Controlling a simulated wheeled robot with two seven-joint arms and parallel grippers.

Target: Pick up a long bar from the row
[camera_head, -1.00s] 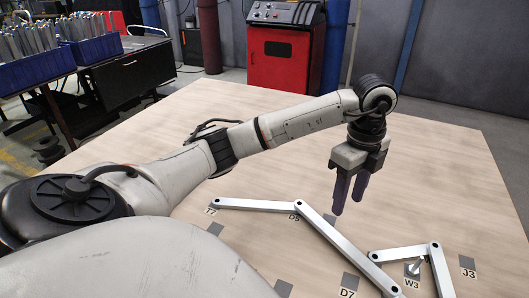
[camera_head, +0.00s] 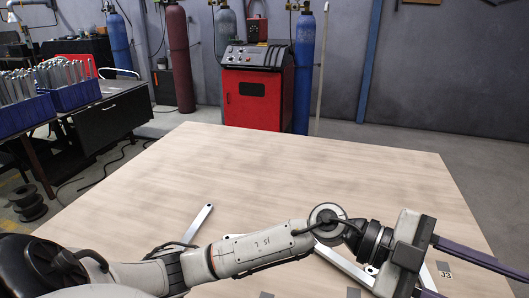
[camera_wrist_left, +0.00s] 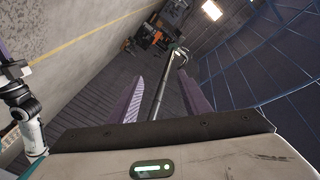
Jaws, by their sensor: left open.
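Silver flat bars lie on the pale wooden table. One bar (camera_head: 199,224) lies at a slant left of my left forearm, its rounded far end visible. A third bar (camera_head: 432,280) shows in part behind the gripper. I cannot tell which bars form the row. My left gripper (camera_head: 470,279) is open and empty, its purple fingers pointing right, above the table's right side. The left wrist view shows its fingers (camera_wrist_left: 160,78) apart with nothing between. My right gripper (camera_wrist_left: 14,73) appears partly at that view's left edge.
Blue bins (camera_head: 73,95) of upright metal pieces stand on a bench at the left. A red cabinet (camera_head: 257,95) and gas cylinders stand behind the table (camera_head: 310,165). The table's far half is clear. A grey marker square (camera_head: 443,267) labelled J3 lies near its right side.

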